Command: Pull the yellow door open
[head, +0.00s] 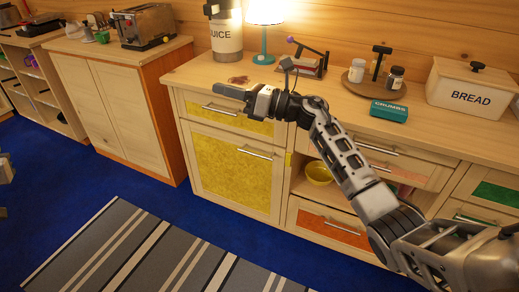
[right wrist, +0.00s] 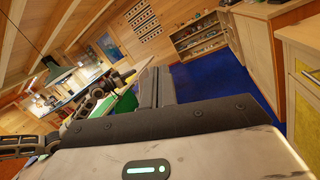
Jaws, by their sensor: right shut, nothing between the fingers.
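The yellow door (head: 228,172) is the large yellow panel in a light wood frame, low in the counter. It looks shut, flush with the cabinet front. Its silver bar handle (head: 255,152) is near the top right of the panel. My right gripper (head: 230,91) is shut and empty, above and in front of the yellow drawer, over the door. Its closed fingers also show in the right wrist view (right wrist: 162,88). Grey parts at the left edge of the head view may be my left gripper; its jaws cannot be made out.
The yellow drawer (head: 235,119) with its own handle (head: 220,110) is directly above the door. An open shelf with a yellow bowl (head: 319,173) and an orange drawer (head: 335,229) are to the right. The blue floor and striped rug (head: 150,250) in front are clear.

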